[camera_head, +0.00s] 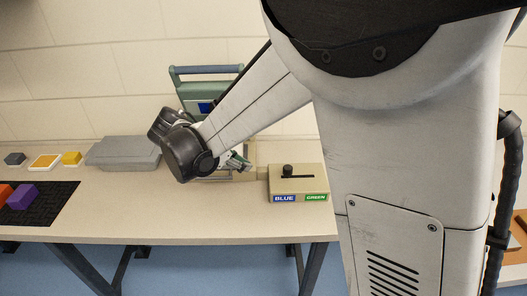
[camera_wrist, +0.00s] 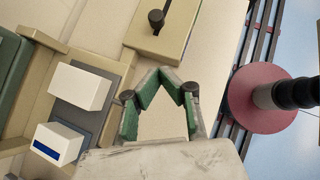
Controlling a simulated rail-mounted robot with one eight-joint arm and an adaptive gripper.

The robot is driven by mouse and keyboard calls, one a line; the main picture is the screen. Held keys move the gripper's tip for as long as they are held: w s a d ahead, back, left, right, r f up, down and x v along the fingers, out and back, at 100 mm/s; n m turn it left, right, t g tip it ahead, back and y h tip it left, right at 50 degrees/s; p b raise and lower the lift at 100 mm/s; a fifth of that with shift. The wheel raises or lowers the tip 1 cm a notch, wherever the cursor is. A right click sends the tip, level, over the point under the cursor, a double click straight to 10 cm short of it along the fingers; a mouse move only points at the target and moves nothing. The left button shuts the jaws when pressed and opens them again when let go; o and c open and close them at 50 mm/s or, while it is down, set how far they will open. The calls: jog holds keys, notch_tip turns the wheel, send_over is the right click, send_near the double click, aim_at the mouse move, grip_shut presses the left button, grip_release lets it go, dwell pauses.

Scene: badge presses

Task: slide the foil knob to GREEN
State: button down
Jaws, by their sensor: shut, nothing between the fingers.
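The foil knob (camera_head: 288,170) is a black knob in a dark slot on top of a tan box (camera_head: 318,183). The box has a blue BLUE label (camera_head: 284,198) at its front left and a green GREEN label (camera_head: 316,197) at its front right. The knob stands at the left, BLUE end of the slot. In the wrist view the knob (camera_wrist: 156,18) is near the top edge, beyond my fingertips. My gripper (camera_head: 243,163) is left of the box, apart from the knob. Its green fingers (camera_wrist: 166,72) are shut and empty.
A green press (camera_head: 205,92) stands behind my arm. A white block (camera_wrist: 80,85) and a blue-striped white block (camera_wrist: 58,143) lie left of my fingers in the wrist view. A grey case (camera_head: 124,151) and a black mat (camera_head: 56,205) are further left. The front table is clear.

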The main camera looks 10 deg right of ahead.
aim_at(283, 174)
dwell(0.3)
jog(key=b+x, duration=0.1)
jog(key=x, duration=0.9)
jog(key=shift+f, duration=0.1)
jog(key=shift+w+d, duration=0.25)
jog(key=shift+d, duration=0.7)
jog(key=shift+w+d, duration=0.3)
jog(key=shift+d, duration=0.65)
